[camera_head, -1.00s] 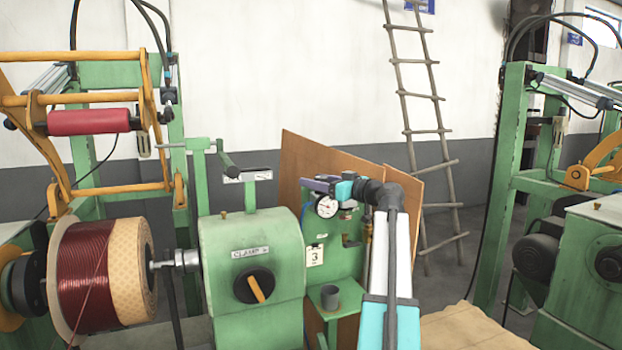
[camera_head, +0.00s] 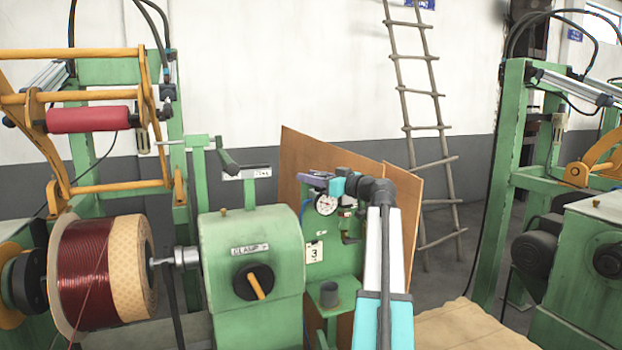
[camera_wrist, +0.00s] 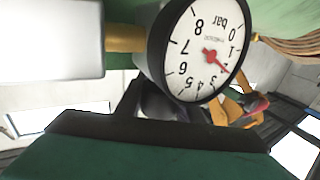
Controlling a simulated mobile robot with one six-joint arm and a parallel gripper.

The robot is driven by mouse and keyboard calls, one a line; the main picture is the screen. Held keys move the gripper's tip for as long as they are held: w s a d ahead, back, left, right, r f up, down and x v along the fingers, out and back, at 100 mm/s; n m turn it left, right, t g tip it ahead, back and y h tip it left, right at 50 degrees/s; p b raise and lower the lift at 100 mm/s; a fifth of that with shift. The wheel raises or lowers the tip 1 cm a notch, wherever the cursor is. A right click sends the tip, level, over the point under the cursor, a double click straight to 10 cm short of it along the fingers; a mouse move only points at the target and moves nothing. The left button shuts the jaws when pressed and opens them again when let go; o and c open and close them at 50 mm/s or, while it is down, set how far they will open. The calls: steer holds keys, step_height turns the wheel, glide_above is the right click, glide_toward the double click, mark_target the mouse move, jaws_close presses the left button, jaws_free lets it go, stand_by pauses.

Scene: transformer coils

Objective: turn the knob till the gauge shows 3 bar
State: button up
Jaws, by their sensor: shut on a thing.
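The pressure gauge (camera_head: 326,203) is a round white dial with a black rim on the green machine, right of the clamp housing. In the wrist view its dial (camera_wrist: 205,45) is tilted, with "bar" and numbers up to 8. The red needle (camera_wrist: 218,64) points between 1 and 3, near where 2 belongs. My gripper (camera_head: 318,180) is just above the gauge, shut on the knob. The knob itself is hidden by the gripper, and I cannot make it out in either view.
A card marked 3 (camera_head: 314,252) is on the green panel below the gauge. A grey cup (camera_head: 329,294) stands lower. The clamp housing (camera_head: 250,250) with its orange-handled switch is to the left. Brown boards (camera_head: 403,195) stand close behind.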

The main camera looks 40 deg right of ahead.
steer(key=shift+f+m+h+b, duration=0.1)
steer(key=shift+m+h+b, duration=0.4)
steer(key=shift+h, duration=0.3)
steer(key=shift+s+d+r+m+g+h, duration=0.1)
steer(key=shift+d+m+g+h, duration=0.15)
steer(key=shift+m+h, duration=0.65)
steer(key=shift+w+d+r+m+g+h, duration=0.2)
steer(key=shift+m+h, duration=0.3)
steer(key=shift+h, duration=0.75)
steer(key=shift+s+d+f+m+g+h, duration=0.1)
steer(key=shift+s+d+m+g+h, duration=0.15)
steer(key=shift+m+h, duration=0.65)
steer(key=shift+d+h+p, duration=0.15)
steer(key=shift+h+p, duration=0.45)
steer(key=shift+h, duration=0.05)
steer(key=m+h+p, duration=0.1)
steer(key=p, duration=0.1)
steer(key=m+g+h+p, duration=0.1)
steer(key=p, duration=0.2)
steer(key=shift+s+d+r+g+h+p, duration=0.1)
steer(key=shift+s+d+g+h+p, duration=0.05)
steer(key=shift+d+g+h+p, duration=0.15)
steer(key=p, duration=0.2)
steer(key=m+g+h+p, duration=0.1)
steer(key=p, duration=0.2)
steer(key=shift+s+d+h+p, duration=0.15)
steer(key=shift+h+p, duration=0.15)
steer(key=shift+d+m+g+p, duration=0.1)
steer(key=shift+m+g+p, duration=0.25)
steer(key=shift+p, duration=0.55)
